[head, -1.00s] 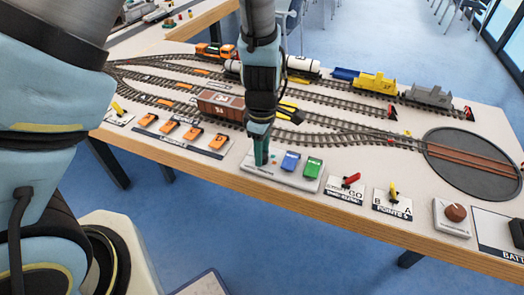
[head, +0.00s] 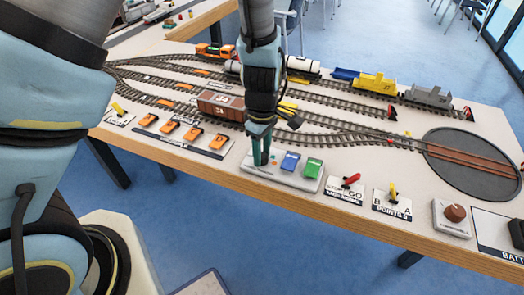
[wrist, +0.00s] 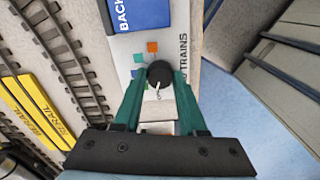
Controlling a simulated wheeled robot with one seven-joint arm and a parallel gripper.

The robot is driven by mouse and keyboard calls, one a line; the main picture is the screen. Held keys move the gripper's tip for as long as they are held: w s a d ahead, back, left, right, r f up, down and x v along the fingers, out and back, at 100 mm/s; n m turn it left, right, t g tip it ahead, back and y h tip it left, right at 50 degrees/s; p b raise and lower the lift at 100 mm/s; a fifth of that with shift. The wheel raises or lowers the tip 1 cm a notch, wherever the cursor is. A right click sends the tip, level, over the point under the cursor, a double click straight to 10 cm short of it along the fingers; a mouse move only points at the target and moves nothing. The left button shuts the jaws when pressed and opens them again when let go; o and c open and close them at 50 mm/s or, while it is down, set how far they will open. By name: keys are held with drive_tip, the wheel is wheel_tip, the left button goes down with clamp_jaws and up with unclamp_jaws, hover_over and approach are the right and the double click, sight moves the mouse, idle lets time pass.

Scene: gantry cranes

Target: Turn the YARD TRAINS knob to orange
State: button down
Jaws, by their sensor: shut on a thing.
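The YARD TRAINS knob (wrist: 160,73) is round and black, on a pale panel in the wrist view. A small white mark shows at its lower edge. My gripper (wrist: 160,88) is shut on the knob, with one green finger on each side. In the head view my gripper (head: 261,150) points down at the left end of the panel (head: 282,180), and its fingers hide the knob there.
A red lever (head: 351,180) stands further right. Tracks with a brown wagon (head: 220,105) lie behind. The table's wooden front edge (head: 300,212) is close.

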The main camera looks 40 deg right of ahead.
drive_tip(key=m, duration=1.4)
drive_tip(key=shift+m+b, duration=0.3)
drive_tip(key=shift+b, duration=0.05)
drive_tip(key=m, duration=0.3)
drive_tip(key=shift+m, duration=0.3)
drive_tip(key=m, duration=0.3)
drive_tip(key=shift+m, duration=0.4)
drive_tip(key=m, duration=0.4)
drive_tip(key=shift+m+p, duration=0.5)
drive_tip(key=shift+m, duration=1.2)
